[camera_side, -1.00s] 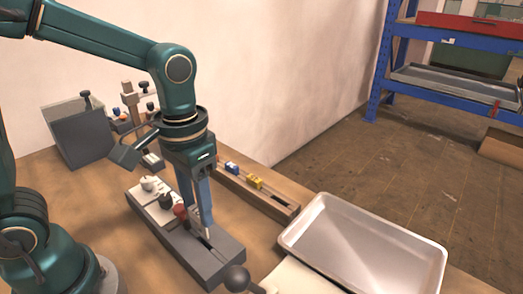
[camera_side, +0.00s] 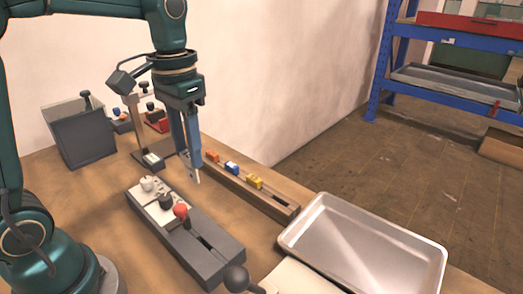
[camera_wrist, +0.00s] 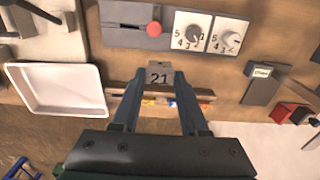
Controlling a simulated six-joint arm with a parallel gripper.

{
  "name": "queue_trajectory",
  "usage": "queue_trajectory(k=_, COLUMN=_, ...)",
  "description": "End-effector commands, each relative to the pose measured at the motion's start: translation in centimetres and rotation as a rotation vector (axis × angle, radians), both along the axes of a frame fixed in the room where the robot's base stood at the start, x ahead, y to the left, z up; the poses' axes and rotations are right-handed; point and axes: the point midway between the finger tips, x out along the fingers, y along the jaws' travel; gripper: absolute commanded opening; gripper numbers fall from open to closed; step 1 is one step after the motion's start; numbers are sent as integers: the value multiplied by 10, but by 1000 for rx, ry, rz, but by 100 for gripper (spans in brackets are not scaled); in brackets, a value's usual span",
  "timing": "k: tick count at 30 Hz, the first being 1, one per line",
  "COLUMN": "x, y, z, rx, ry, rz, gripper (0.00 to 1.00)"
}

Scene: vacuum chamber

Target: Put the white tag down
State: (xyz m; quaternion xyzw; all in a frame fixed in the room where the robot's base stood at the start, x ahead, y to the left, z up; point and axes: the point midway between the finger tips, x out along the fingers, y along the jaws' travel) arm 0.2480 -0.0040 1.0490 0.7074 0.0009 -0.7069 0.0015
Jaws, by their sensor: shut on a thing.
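In the side view my gripper (camera_side: 195,181) points down above the bench, between the grey control box and the wooden rail. The tag is very small there, a pale sliver at the fingertips.
The grey control box (camera_side: 220,247) has dials and a red-knobbed lever (camera_side: 181,210). A wooden rail (camera_side: 277,207) holds orange, blue and yellow pieces. A metal tray (camera_side: 360,250) stands at right. A post stand (camera_side: 137,128) and grey bin (camera_side: 83,138) stand behind left.

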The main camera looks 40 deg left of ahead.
Motion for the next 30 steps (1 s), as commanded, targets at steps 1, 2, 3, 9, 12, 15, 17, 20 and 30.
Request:
queue_trajectory(k=1, x=0, y=3, z=2, rx=0, ry=2, rz=12, gripper=0)
queue_trajectory(k=2, x=0, y=4, z=4, rx=0, ry=3, rz=24, gripper=0)
queue_trajectory(k=3, x=3, y=5, z=8, rx=1, ry=-6, rz=44, gripper=0)
queue_trajectory(k=9, x=33, y=-5, z=18, rx=2, ry=-33, rz=120, gripper=0)
queue_trajectory(k=12, x=52, y=-19, z=18, rx=0, ry=-37, rz=137, gripper=0)
queue_trajectory(k=15, x=68, y=-35, z=13, rx=-1, ry=-36, rz=136, gripper=0)
queue_trajectory(k=17, x=75, y=-45, z=9, rx=-2, ry=-33, rz=127, gripper=0)
queue_trajectory(k=20, x=83, y=-60, z=2, rx=-2, ry=-26, rz=104, gripper=0)
queue_trajectory(k=30, x=84, y=-105, z=-29, rx=2, ry=5, rz=46, gripper=0)
